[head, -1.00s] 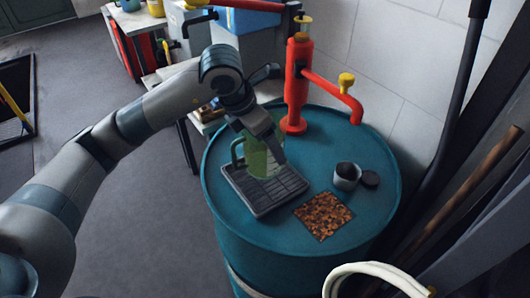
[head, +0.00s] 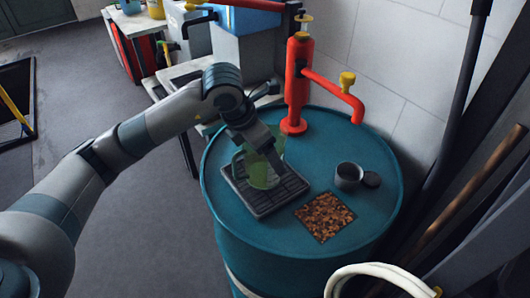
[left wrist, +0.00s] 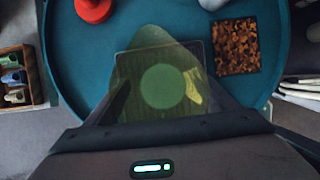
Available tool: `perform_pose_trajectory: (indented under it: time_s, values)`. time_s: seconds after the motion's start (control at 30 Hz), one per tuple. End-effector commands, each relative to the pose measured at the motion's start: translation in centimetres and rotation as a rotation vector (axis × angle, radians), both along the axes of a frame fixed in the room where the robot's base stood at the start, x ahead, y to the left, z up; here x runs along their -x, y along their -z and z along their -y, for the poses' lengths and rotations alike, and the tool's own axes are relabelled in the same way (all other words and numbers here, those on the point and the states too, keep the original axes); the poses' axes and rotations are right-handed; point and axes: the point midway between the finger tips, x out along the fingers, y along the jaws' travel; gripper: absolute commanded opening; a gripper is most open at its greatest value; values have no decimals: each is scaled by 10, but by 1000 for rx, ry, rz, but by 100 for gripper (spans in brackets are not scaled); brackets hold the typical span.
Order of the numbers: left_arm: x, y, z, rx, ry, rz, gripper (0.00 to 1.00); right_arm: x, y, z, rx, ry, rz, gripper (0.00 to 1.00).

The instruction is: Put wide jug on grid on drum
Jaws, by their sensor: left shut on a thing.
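The wide jug (head: 258,172) is translucent green with its handle toward the left. It is upright over the black grid (head: 240,200) on the teal drum (head: 280,237). My left gripper (head: 273,160) is shut on the jug from above. The jug's base appears at the grid's surface, but I cannot tell whether they touch. In the left wrist view the jug (left wrist: 160,55) spreads between the fingers, and the grid's far edge shows behind it. My right gripper is in neither current view.
A red pump (head: 298,85) with a spout stands at the drum's back. A small grey cup (head: 348,177), a dark round lid (head: 371,179) and a brown speckled mat (head: 323,215) are on the drum's right. A pale hose coil (head: 370,270) is at the front right.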

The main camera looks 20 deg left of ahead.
Motion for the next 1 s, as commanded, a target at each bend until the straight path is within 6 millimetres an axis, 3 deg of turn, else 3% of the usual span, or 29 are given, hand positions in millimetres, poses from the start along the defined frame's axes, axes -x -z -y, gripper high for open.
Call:
perform_pose_trajectory:
  time_s: [0.27,0.3,0.37,0.77,1.0]
  values:
    - [0,2,0,0,0,0,54,1,1,-1,-3,-1,5,31]
    - [0,2,0,0,0,0,85,-1,-1,-2,-4,-1,9,31]
    - [0,1,0,0,0,0,97,-4,-1,-2,-5,-1,13,31]
    - [0,0,0,0,0,0,97,-6,-3,-2,-5,-2,15,31]
    - [2,-11,-2,0,0,1,97,7,-2,1,4,-1,-16,31]
